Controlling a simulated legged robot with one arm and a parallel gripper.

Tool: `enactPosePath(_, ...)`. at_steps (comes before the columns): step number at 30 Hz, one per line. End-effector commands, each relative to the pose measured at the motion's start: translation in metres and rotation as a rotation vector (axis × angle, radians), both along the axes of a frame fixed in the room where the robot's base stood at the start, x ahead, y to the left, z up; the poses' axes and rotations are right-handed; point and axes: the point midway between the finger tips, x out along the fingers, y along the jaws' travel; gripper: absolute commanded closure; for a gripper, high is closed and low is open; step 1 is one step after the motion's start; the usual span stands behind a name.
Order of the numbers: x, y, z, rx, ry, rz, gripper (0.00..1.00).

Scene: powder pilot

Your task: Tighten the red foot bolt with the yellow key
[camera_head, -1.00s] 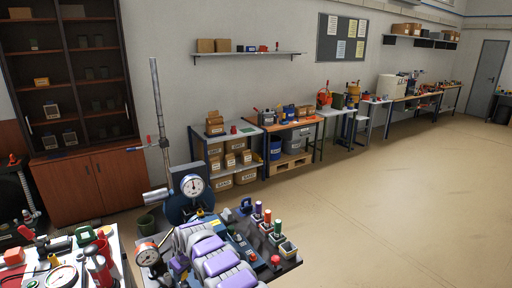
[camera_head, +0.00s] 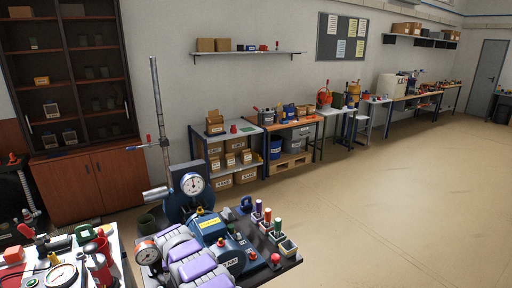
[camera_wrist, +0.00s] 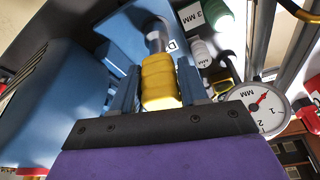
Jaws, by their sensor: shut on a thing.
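My gripper (camera_wrist: 159,82) shows in the wrist view, its two blue fingers shut on the yellow key's (camera_wrist: 160,88) ribbed handle. The key's grey shaft (camera_wrist: 157,38) runs away from the fingers toward a blue surface. Its tip is hidden, so I cannot tell whether it touches a bolt. In the head view a blue motor (camera_head: 218,229) with a yellow label stands on the bench beside my purple and grey arm. A small red spot (camera_head: 222,242) shows at the motor; I cannot tell if it is the red foot bolt. My gripper is not clear there.
A dial gauge (camera_head: 193,185) stands behind the motor, and another (camera_head: 147,253) is by my arm. Small trays with coloured handles (camera_head: 278,226) line the bench's right side. A red knob (camera_head: 276,258) is near the front. Open floor (camera_head: 390,200) lies right.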

Motion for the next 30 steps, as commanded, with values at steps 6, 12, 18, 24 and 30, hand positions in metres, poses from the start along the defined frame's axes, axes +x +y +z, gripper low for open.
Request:
enactPosePath(6,0.0,-0.001,-0.001,-0.001,0.002,-0.005,0.54)
enactPosePath(12,0.001,-0.001,0.0,-0.001,0.002,-0.004,0.35)
enactPosePath(18,0.001,-0.001,0.0,-0.001,0.002,-0.003,0.27)
enactPosePath(24,0.0,-0.001,0.003,0.0,0.001,-0.003,0.27)
enactPosePath(30,-0.005,-0.003,0.024,0.0,-0.001,-0.003,0.27)
